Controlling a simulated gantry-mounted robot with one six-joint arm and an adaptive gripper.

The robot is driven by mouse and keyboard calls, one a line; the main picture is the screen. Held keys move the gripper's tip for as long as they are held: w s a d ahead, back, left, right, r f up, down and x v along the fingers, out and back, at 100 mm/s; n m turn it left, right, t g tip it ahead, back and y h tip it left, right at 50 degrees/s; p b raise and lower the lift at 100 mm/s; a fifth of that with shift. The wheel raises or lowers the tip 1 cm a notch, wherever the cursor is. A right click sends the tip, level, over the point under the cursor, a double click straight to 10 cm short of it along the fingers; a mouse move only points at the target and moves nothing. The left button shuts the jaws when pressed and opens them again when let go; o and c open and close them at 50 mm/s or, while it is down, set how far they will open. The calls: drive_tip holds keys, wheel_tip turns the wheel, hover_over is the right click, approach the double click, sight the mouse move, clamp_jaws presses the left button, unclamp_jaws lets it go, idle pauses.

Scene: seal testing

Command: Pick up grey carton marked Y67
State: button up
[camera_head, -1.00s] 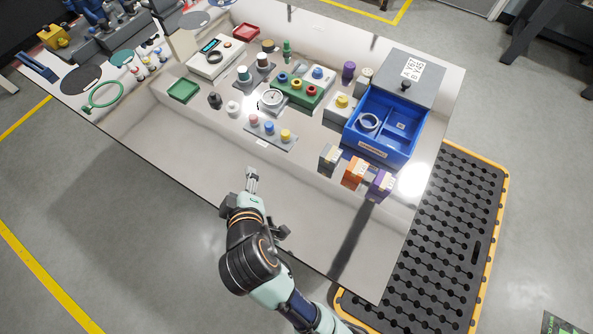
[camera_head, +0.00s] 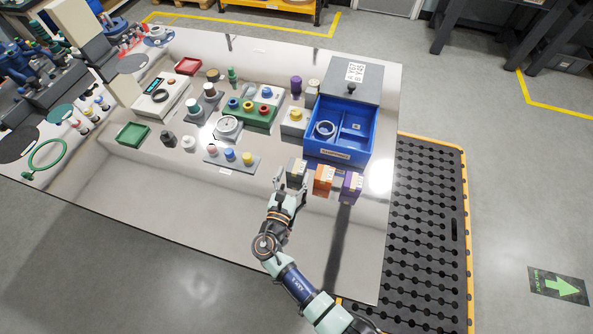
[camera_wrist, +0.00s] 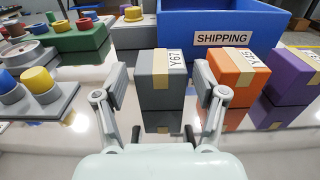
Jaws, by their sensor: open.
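The grey carton marked Y67 (camera_wrist: 158,82) stands upright on the glossy table, with tan tape down its front and a white label on top. It also shows in the head view (camera_head: 296,172). My gripper (camera_wrist: 160,90) is open, with one finger at each side of the carton's near part in the wrist view. A small gap shows on the left; on the right the finger lies close to the carton, and I cannot tell whether it touches. In the head view my gripper (camera_head: 288,184) is just in front of the carton.
An orange carton (camera_wrist: 240,76) stands close right of my right finger, with a purple carton (camera_wrist: 292,76) beyond it. The blue shipping bin (camera_wrist: 222,22) is behind. A grey tray with coloured knobs (camera_wrist: 40,100) is at left. The table's front is clear.

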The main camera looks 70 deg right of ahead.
sight(298, 162)
drive_tip(key=d, duration=0.2)
drive_tip(key=d+b, duration=0.2)
drive_tip(key=d, duration=0.1)
drive_tip(key=shift+w+d, duration=0.25)
drive_tip(key=shift+d, duration=0.1)
drive_tip(key=shift+a, duration=0.15)
drive_tip(key=c, duration=1.1)
wheel_tip(298, 162, up, 20)
drive_tip(key=p, duration=1)
